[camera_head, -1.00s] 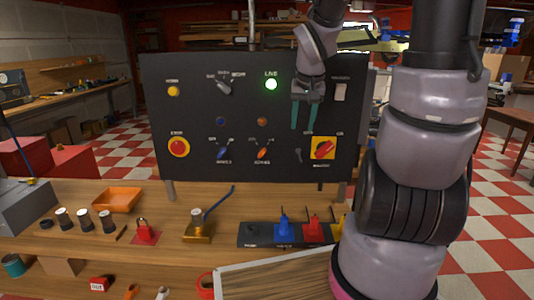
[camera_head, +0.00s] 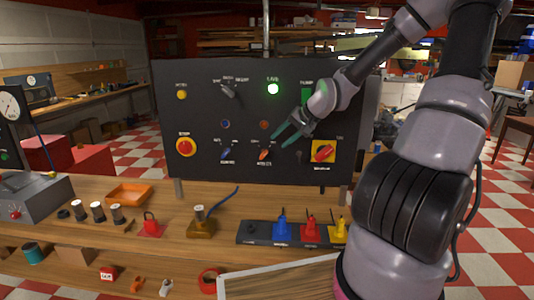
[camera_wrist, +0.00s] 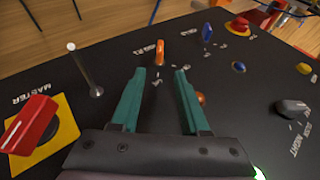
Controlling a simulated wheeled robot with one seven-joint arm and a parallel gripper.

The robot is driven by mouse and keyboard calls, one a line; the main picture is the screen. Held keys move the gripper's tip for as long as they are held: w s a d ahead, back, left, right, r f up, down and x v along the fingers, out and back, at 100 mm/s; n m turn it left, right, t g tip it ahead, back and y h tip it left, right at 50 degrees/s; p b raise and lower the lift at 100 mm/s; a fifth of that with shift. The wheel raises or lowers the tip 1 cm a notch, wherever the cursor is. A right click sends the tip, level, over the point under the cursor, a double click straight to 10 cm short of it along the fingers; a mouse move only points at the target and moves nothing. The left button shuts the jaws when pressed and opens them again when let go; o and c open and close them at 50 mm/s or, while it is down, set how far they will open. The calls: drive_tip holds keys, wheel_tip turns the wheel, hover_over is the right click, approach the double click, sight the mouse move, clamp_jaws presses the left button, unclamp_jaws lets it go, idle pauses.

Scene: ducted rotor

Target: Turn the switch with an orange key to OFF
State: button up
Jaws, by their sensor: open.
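The switch with an orange key (camera_head: 264,154) is low on the black panel (camera_head: 200,105), just right of a matching switch with a blue key (camera_head: 227,153). The orange key looks tilted, its top leaning right; its small labels are too blurred to read. My gripper (camera_head: 278,141) is open and empty, just up and right of the orange key, pointing down-left. In the wrist view the orange key (camera_wrist: 160,47) stands beyond the gap between my green fingertips (camera_wrist: 159,74), apart from them. The blue key (camera_wrist: 207,31) is to its right there.
A red master switch on a yellow plate (camera_head: 323,151) sits right of the orange key. A metal pin (camera_wrist: 85,70) sticks out of the panel near my fingers. A red stop button (camera_head: 186,146) is at left. The lamp under LIVE (camera_head: 273,88) is lit green.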

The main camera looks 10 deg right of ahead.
sight(267, 151)
drive_tip(key=x, duration=0.9)
drive_tip(key=shift+f, duration=0.15)
clamp_jaws()
